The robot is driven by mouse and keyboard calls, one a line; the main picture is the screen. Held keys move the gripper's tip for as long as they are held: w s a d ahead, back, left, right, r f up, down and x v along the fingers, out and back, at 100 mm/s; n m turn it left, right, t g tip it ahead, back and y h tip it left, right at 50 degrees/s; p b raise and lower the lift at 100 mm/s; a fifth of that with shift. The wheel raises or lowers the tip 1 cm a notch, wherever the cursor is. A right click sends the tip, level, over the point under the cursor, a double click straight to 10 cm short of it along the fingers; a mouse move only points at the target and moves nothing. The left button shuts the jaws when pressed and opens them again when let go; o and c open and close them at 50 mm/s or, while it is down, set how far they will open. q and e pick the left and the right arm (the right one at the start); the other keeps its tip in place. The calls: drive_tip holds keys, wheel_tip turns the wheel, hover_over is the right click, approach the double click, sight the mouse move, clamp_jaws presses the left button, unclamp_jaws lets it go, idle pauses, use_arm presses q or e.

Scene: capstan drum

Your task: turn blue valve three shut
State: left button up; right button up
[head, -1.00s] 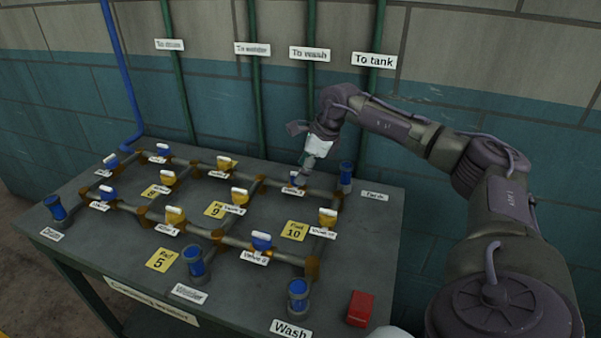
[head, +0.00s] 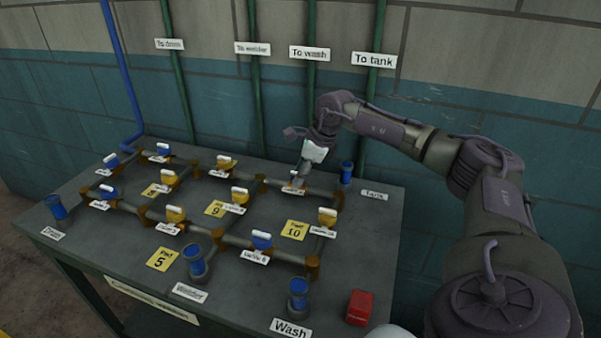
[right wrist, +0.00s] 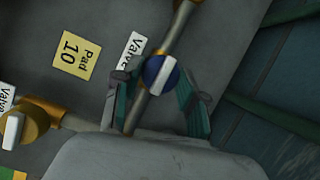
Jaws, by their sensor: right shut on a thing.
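My right gripper (head: 299,177) reaches down to a valve on the pipe at the back right of the bench. In the right wrist view this valve (right wrist: 160,73) has a round blue knob with a white bar handle. The bar lies roughly along the pipe, a little slanted to it. The two fingers (right wrist: 156,100) stand on either side of the knob, shut on it. In the head view the gripper mostly hides the knob. Its label (right wrist: 133,50) reads "Valve", but the number is hidden by a finger. My left gripper is not in view.
Pipes join several other blue and yellow valves, such as a blue one (head: 262,240) at the front and a yellow one (head: 327,217) at right. A tank stub (head: 346,174) stands right of my gripper. A red box (head: 360,308) sits at the front right.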

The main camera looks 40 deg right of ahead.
drive_tip(key=m+h, duration=0.1)
drive_tip(key=m, duration=0.3)
drive_tip(key=shift+a+m+t+h, duration=0.15)
drive_tip(key=shift+m+t+h, duration=0.15)
drive_tip(key=shift+h, duration=0.1)
drive_tip(key=m+h, duration=0.1)
drive_tip(key=m, duration=0.3)
drive_tip(key=shift+a+m+h, duration=0.2)
drive_tip(key=shift+m+h, duration=0.1)
drive_tip(key=shift+h, duration=0.1)
drive_tip(key=m, duration=0.2)
drive_tip(key=m+g+h+b, duration=0.1)
drive_tip(key=m, duration=0.1)
drive_tip(key=shift+w+m+h, duration=0.15)
drive_tip(key=shift+m+h, duration=0.15)
drive_tip(key=shift+w+a+m+g+h, duration=0.1)
drive_tip(key=shift+m+g+h, duration=0.2)
drive_tip(key=shift+m, duration=0.7)
drive_tip(key=shift+m+g+h, duration=0.2)
drive_tip(key=shift+m+g, duration=0.2)
drive_tip(key=shift+m, duration=0.6)
drive_tip(key=o, duration=1.1)
drive_tip(key=shift+o, duration=0.2)
